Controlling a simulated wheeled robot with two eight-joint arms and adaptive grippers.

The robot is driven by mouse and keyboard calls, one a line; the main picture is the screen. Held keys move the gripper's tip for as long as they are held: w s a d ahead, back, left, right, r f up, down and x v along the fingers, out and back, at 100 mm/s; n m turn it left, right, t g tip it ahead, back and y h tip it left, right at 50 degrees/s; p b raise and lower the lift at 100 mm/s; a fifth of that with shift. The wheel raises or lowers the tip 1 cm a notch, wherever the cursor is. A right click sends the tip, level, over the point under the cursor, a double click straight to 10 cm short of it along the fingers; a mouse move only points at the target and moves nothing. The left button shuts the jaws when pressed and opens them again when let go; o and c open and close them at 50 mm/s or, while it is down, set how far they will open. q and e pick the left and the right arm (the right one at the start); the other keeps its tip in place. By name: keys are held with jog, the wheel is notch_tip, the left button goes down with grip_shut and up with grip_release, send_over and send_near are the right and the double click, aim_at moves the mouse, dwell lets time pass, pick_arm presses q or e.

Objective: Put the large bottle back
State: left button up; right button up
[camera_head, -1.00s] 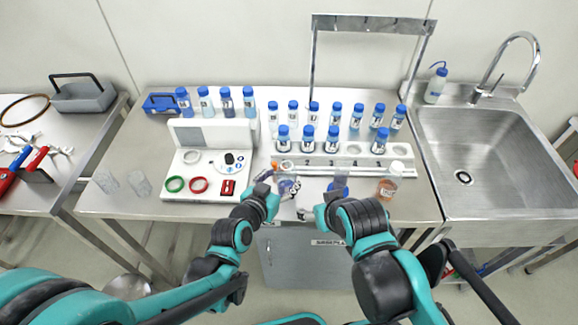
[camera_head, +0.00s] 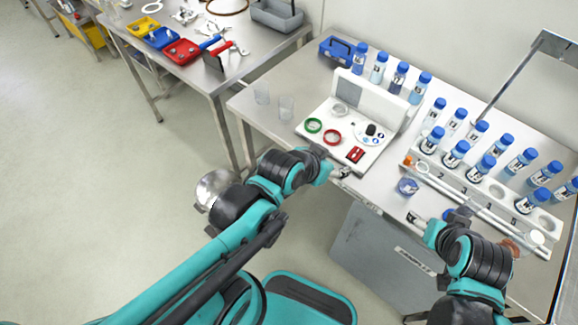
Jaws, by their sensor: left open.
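Several blue-capped bottles stand in the long rack (camera_head: 478,207) and behind it; a front one (camera_head: 456,153) is among the wider ones. Which is the large bottle, I cannot tell. Round holes in the rack (camera_head: 497,190) stand empty at its right part. My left gripper (camera_head: 343,172) is open and empty at the table's front edge, below the white instrument. My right gripper (camera_head: 414,218) is by the front edge; its jaws are unclear. A blue item (camera_head: 455,214) shows behind it, partly hidden.
A small beaker with blue contents (camera_head: 408,186) stands between my grippers. The white instrument (camera_head: 352,120) carries coloured rings. More bottles (camera_head: 398,78) stand behind it. Two clear beakers (camera_head: 286,106) stand at the left. A metal frame (camera_head: 520,75) rises behind the rack.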

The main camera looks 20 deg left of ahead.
pick_arm(q)
jog(key=s+a+n+g+y, duration=0.2)
jog(key=s+a, duration=0.4)
jog(key=a, duration=0.3)
jog(key=shift+s+r+n+y, duration=0.2)
jog(key=shift+s+n+y, duration=0.1)
jog(key=shift+n+y, duration=0.2)
